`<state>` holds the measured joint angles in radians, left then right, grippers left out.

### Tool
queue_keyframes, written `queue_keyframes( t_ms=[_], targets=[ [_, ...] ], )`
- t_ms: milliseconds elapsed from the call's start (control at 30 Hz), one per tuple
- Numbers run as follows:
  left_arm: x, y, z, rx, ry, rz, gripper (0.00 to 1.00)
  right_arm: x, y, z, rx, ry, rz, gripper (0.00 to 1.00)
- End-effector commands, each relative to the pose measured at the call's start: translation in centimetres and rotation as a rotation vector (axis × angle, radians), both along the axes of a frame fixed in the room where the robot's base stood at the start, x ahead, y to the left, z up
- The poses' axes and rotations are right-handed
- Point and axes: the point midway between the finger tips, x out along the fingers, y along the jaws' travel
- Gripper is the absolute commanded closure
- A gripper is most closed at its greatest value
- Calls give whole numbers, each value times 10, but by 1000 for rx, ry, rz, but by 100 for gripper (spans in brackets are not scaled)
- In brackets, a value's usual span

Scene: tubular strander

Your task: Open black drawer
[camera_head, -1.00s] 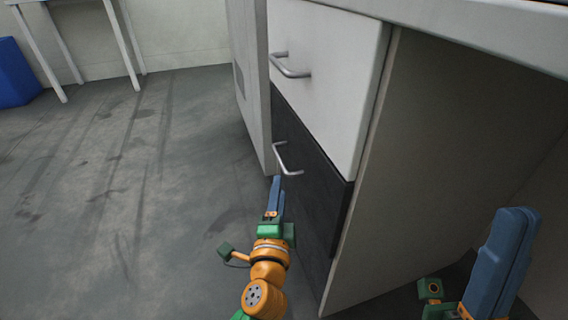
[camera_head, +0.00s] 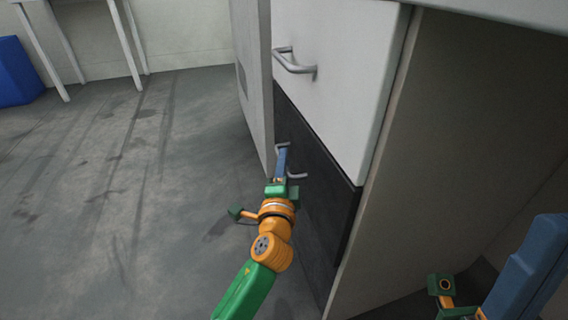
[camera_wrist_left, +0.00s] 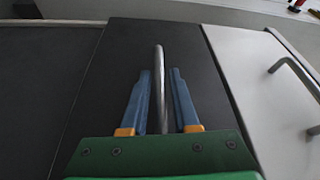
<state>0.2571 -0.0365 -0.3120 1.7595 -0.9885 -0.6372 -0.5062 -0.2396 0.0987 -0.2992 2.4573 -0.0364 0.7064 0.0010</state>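The black drawer (camera_head: 325,200) is the dark front below a white drawer (camera_head: 335,85) and looks shut. Its metal bar handle (camera_head: 297,176) is partly hidden behind my left gripper (camera_head: 283,150). In the left wrist view, the handle (camera_wrist_left: 159,52) runs between the two blue fingers of my left gripper (camera_wrist_left: 160,75), with a gap on each side. The left gripper is open around the handle. My right gripper (camera_head: 532,270) is at the lower right, cut by the frame edge; its finger gap cannot be made out.
The white drawer above has its own metal handle (camera_head: 294,62). A grey panel (camera_head: 253,80) stands along the left side of the drawers. The cabinet's side wall (camera_head: 430,150) is on the right. The floor (camera_head: 130,170) at the left is open.

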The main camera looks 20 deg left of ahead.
Motion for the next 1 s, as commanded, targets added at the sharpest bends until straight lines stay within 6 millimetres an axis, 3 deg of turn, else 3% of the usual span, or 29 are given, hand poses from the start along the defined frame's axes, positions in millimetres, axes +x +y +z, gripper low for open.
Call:
queue_keyframes(
  t_ms=[33, 100, 1000],
  targets=[
    [0, 0, 0, 0, 0, 0, 88, 0, 0, 0, 0, 0, 0, 100],
    [0, 0, 0, 0, 0, 0, 100, 0, 0, 0, 0, 0, 0, 100],
    [0, 0, -1, 0, 1, 0, 100, 0, 0, 0, 0, 1, -1, 100]
  ],
)
